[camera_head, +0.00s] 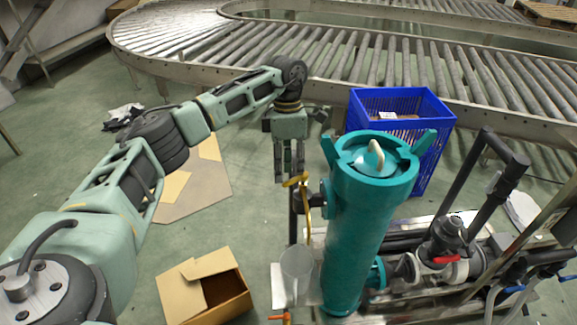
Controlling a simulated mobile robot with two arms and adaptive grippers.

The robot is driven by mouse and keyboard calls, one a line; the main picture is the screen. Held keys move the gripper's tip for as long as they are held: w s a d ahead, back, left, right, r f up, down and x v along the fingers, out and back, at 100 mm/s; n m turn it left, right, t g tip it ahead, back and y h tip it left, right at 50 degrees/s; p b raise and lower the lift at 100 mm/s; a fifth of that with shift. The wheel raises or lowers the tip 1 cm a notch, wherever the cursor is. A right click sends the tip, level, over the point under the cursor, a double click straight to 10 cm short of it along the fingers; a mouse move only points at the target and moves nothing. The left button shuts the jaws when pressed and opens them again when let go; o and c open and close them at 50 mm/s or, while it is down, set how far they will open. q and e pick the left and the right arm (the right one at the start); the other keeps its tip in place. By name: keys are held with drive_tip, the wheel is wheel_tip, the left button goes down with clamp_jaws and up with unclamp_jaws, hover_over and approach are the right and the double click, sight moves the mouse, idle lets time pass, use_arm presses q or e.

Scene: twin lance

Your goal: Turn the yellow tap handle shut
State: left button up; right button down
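The yellow tap handle (303,187) is at the left side of the tall teal cylinder (355,225). It has a short bar on top and a curved part running downward. My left gripper (289,178) points straight down just above and behind the handle. Its fingertips overlap the handle's top bar in the picture; I cannot tell whether they touch it. The fingers hang side by side with a narrow gap, and how far they are apart is unclear. My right gripper is not in view.
A blue crate (419,104) stands behind the cylinder. A clear jug (296,272) and an open cardboard box (205,286) are at lower left of it. Pipes with a red-handled valve (446,260) are on the right. A roller conveyor (345,58) runs behind.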

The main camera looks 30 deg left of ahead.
use_arm(q)
wheel_tip(320, 180, up, 12)
drive_tip(key=w+a, duration=0.1)
drive_tip(key=w, duration=0.1)
drive_tip(key=shift+a, duration=0.2)
drive_tip(key=shift+f, duration=0.1)
